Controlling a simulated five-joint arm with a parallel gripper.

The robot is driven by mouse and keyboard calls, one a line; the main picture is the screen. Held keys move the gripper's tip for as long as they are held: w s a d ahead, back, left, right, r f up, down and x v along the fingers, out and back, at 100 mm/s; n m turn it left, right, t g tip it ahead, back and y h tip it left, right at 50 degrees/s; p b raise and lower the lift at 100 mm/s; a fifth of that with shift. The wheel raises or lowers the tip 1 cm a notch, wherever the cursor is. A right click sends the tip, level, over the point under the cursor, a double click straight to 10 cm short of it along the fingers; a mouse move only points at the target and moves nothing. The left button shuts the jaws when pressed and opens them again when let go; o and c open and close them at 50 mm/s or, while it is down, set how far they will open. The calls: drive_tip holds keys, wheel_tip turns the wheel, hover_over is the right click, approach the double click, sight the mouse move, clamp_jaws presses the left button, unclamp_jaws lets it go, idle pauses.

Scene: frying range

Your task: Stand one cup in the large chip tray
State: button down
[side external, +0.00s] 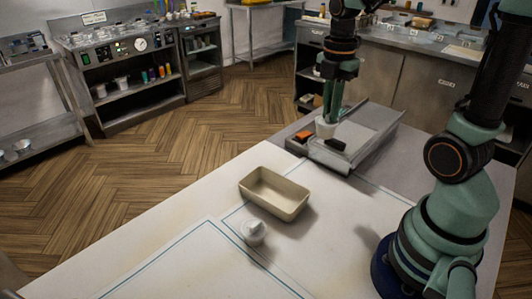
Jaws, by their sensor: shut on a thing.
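My gripper (328,117) points down at the far end of the table, shut on a white cup (325,129). The held cup looks upright, over the front left part of a grey metal tray-like unit (378,134); I cannot tell whether it touches the metal. A deep beige rectangular tray (273,207) stands on the white table, nearer the camera, and looks empty. I cannot tell for sure which of the two is the large chip tray. A second white cup (253,236) stands on the table just in front of the beige tray, with something pale at its top.
The white table (150,262) is clear at the left front. Steel counters and shelves stand beyond the wooden floor.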

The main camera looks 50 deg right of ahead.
drive_tip(key=r, duration=0.4)
drive_tip(key=shift+w+a+r, duration=0.1)
drive_tip(key=shift+a, duration=0.25)
drive_tip(key=a+n, duration=0.1)
drive_tip(key=a, duration=1.1)
drive_tip(key=f, duration=1.9)
drive_tip(key=shift+w+f, duration=0.1)
drive_tip(key=shift+w, duration=0.15)
drive_tip(key=shift+f, duration=0.1)
drive_tip(key=c, duration=0.9)
unclamp_jaws()
drive_tip(key=shift+c, duration=0.2)
